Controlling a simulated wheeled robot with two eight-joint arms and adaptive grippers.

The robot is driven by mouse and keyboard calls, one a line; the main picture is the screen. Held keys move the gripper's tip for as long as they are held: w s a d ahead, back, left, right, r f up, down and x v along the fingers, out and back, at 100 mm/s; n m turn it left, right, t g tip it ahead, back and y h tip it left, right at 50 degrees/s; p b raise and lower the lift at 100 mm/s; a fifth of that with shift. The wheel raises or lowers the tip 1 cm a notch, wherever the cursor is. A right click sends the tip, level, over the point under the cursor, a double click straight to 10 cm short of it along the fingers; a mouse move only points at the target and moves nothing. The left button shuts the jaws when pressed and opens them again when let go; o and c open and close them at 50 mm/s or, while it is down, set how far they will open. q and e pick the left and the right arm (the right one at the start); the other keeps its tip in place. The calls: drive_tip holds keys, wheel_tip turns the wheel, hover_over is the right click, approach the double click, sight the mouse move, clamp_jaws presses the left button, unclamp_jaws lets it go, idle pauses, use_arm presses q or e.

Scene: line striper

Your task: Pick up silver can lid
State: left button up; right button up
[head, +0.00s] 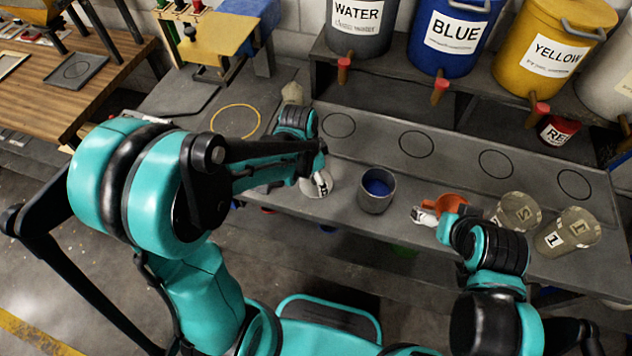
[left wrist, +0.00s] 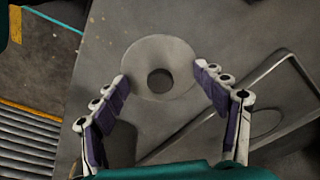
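A round silver-grey disc with a dark round centre, which looks like the silver can lid (left wrist: 153,50), lies on the grey worktop in the left wrist view. My left gripper (left wrist: 162,82) is open there, with its two purple-padded fingers apart. The lid lies ahead of the fingertips, about centred between them; nothing is gripped.
A blue-lined grey can (head: 376,202) stands right of my left gripper. Two numbered cans (head: 516,213) (head: 568,232) stand at the right. Large paint buckets (head: 448,35) line the shelf behind. A raised frame edge (left wrist: 288,58) lies right of the lid in the left wrist view.

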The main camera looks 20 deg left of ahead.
use_arm(q)
drive_tip(key=c, duration=0.5)
drive_tip(key=shift+s, duration=0.15)
drive_tip(key=shift+c, duration=0.4)
use_arm(e)
drive_tip(key=shift+s, duration=0.1)
use_arm(q)
drive_tip(key=shift+r, duration=0.1)
